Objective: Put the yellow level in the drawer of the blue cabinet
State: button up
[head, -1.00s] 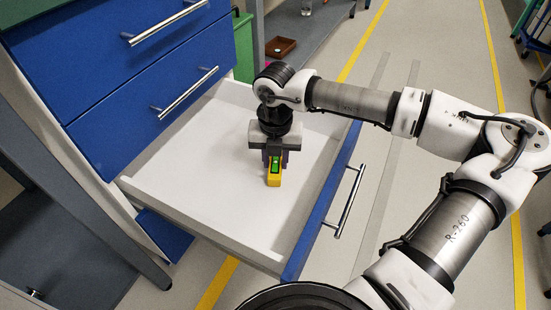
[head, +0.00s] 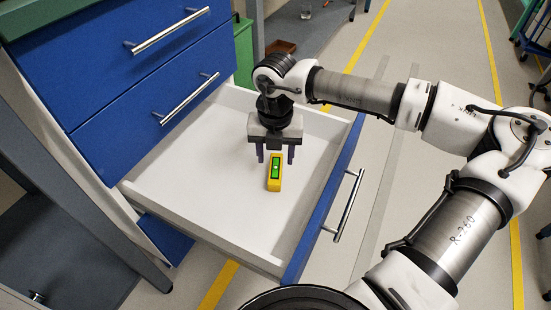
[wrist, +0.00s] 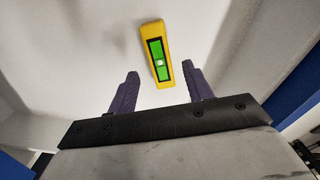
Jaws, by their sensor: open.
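The yellow level (head: 274,173) with its green face lies on the white floor of the open drawer (head: 200,180). The drawer belongs to the blue cabinet (head: 110,80) and is pulled well out. My gripper (head: 276,158) is open and empty, just above and behind the level inside the drawer's outline. In the wrist view the level (wrist: 158,55) lies beyond the two spread fingers (wrist: 160,85), apart from both of them.
The drawer's blue front with its metal handle (head: 348,205) faces right, over open floor. Two shut drawers with bar handles are above. A green bin (head: 243,50) and a brown tray (head: 281,47) stand behind. A grey table frame (head: 60,180) is at left.

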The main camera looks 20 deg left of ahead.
aim_at(276, 168)
notch_tip(276, 168, up, 8)
jog(key=p, duration=0.2)
jog(key=shift+r, duration=0.25)
